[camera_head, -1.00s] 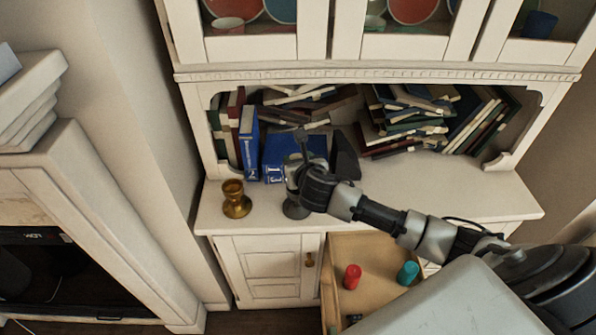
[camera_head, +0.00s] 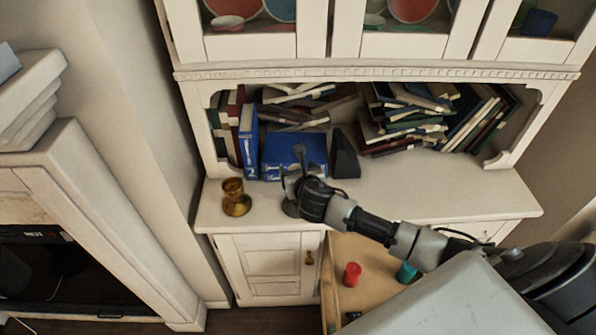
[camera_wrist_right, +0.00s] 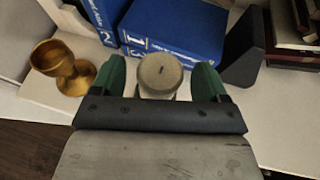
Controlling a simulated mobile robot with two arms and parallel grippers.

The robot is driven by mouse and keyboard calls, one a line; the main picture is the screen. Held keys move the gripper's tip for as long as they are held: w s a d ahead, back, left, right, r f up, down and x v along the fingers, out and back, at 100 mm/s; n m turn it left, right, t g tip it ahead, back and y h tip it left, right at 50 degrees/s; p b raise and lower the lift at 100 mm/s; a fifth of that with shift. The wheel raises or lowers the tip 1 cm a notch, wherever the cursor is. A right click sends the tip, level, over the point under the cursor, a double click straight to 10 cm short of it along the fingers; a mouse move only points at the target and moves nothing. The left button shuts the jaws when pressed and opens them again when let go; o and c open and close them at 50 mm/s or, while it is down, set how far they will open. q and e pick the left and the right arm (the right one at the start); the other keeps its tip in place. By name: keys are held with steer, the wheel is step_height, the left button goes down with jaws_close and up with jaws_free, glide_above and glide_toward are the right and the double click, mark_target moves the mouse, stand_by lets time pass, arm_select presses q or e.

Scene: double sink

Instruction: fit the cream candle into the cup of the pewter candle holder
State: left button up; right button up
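The cream candle (camera_wrist_right: 158,72) shows end-on in the right wrist view, with a small dark wick in its round top. It stands between the two green fingers of my right gripper (camera_wrist_right: 160,80), with a visible gap on each side. In the head view this gripper (camera_head: 294,178) is over the pewter candle holder (camera_head: 291,209), whose dark base shows on the cabinet top. The holder's cup is hidden, so how the candle sits in it cannot be seen. My left gripper is not in view.
A brass candle holder (camera_head: 236,200) stands left of the gripper. Blue books (camera_head: 290,153) and a black bookend (camera_head: 343,155) stand behind. An open drawer (camera_head: 344,252) below holds a red item (camera_head: 352,273) and a teal item (camera_head: 406,272). The cabinet top is clear to the right.

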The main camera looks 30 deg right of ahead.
steer(key=v, duration=1.2)
steer(key=shift+b, duration=0.35)
